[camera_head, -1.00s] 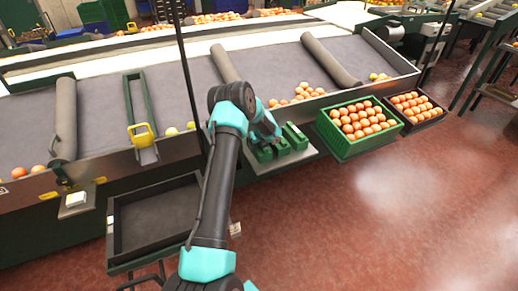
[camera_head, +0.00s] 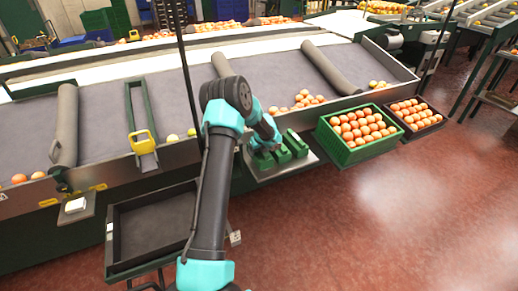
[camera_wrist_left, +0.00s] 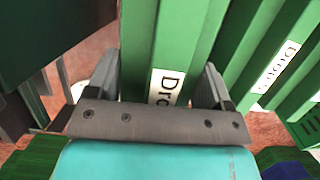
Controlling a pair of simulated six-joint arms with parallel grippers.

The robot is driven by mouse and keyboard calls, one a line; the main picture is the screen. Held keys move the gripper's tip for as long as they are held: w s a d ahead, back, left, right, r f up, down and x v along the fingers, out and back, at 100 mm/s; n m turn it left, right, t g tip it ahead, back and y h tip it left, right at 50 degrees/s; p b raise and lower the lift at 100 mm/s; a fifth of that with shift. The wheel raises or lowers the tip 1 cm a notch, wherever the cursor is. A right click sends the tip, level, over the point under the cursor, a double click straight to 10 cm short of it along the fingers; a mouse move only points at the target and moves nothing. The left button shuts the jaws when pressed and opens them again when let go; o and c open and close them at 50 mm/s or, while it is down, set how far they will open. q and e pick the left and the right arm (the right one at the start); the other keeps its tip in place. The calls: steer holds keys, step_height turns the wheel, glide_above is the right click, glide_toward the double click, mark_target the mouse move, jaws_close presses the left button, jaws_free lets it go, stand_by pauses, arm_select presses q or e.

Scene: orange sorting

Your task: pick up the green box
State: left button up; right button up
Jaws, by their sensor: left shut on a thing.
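Several small green boxes stand side by side on a metal shelf (camera_head: 267,178) at the front of the sorting line. In the left wrist view, a green box (camera_wrist_left: 160,45) with a white label reading "Dro" lies between the two fingers of my left gripper (camera_wrist_left: 158,88), which is shut on it. In the head view my left gripper (camera_head: 263,147) is at the leftmost green box (camera_head: 263,161), partly hidden by the arm. Whether this box is clear of the shelf cannot be told. Neighbouring green boxes (camera_head: 281,155) (camera_head: 297,145) stand just to its right. My right gripper is not in view.
A green crate of oranges (camera_head: 350,155) stands right of the boxes, with a black crate of oranges (camera_head: 424,131) beyond it. An empty black tray (camera_head: 112,240) is at the lower left. The sloped grey conveyor (camera_head: 260,82) rises behind. Red floor at the right is open.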

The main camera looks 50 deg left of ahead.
mark_target(262, 166)
arm_select(q)
steer(key=s+d, duration=0.2)
steer(key=d, duration=0.1)
steer(key=s+d, duration=0.3)
steer(key=s+d+r, duration=0.1)
steer(key=s+d, duration=0.2)
steer(key=shift+s+d, duration=0.15)
steer(key=shift+d, duration=0.1)
steer(key=shift+r, duration=0.1)
steer(key=shift+w+d+n, duration=0.1)
steer(key=shift+w+n, duration=0.2)
steer(key=shift+w, duration=0.15)
steer(key=w+d+r+n+g, duration=0.2)
steer(key=w+d+n, duration=0.3)
steer(key=w, duration=0.3)
steer(key=w+d+r+n, duration=0.1)
steer(key=w+d+n, duration=0.2)
steer(key=d, duration=0.7)
steer(key=w+d+r+n+g+h, duration=0.1)
steer(key=d+n, duration=0.4)
steer(key=d, duration=0.6)
steer(key=w+d+r+n+g+h, duration=0.1)
steer(key=w+d+n, duration=0.3)
steer(key=d, duration=0.6)
steer(key=shift+w+d+r, duration=0.15)
steer(key=shift+w+r, duration=0.65)
steer(key=shift+r, duration=0.1)
